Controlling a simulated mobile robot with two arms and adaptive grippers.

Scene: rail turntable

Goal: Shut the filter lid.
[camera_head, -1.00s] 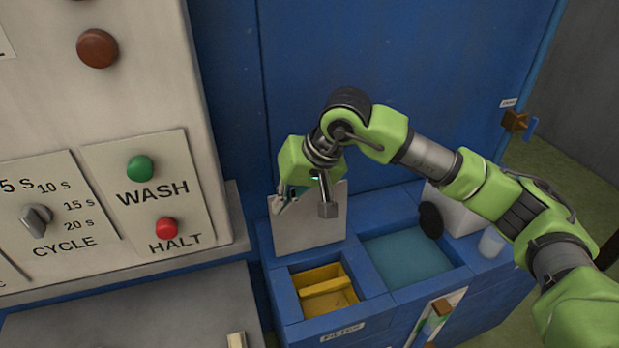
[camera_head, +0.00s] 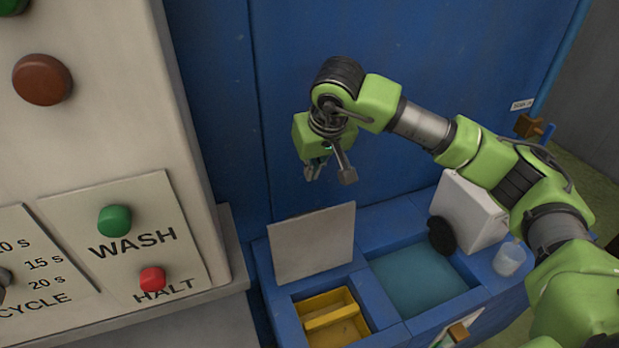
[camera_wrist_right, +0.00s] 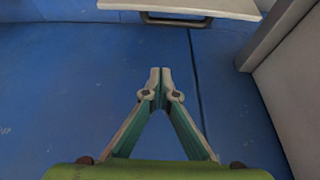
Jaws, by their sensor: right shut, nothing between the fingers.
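The filter lid (camera_head: 312,245), a flat pale grey panel, stands open and roughly upright at the back of the filter opening. The yellow filter insert (camera_head: 330,318) shows in the opening below it. My right gripper (camera_head: 312,175) is above the lid, apart from it, in front of the blue wall. In the right wrist view the gripper (camera_wrist_right: 160,75) is shut with its fingertips together and nothing between them. The lid's edge (camera_wrist_right: 205,7) and a dark handle (camera_wrist_right: 177,20) show beyond the fingertips there. My left gripper is not in view.
A basin of blue-green liquid (camera_head: 420,283) lies right of the filter opening. A white canister (camera_head: 470,210), a black round part (camera_head: 441,236) and a small translucent cup (camera_head: 509,259) stand beside it. The control panel (camera_head: 125,245) with WASH and HALT buttons is at left.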

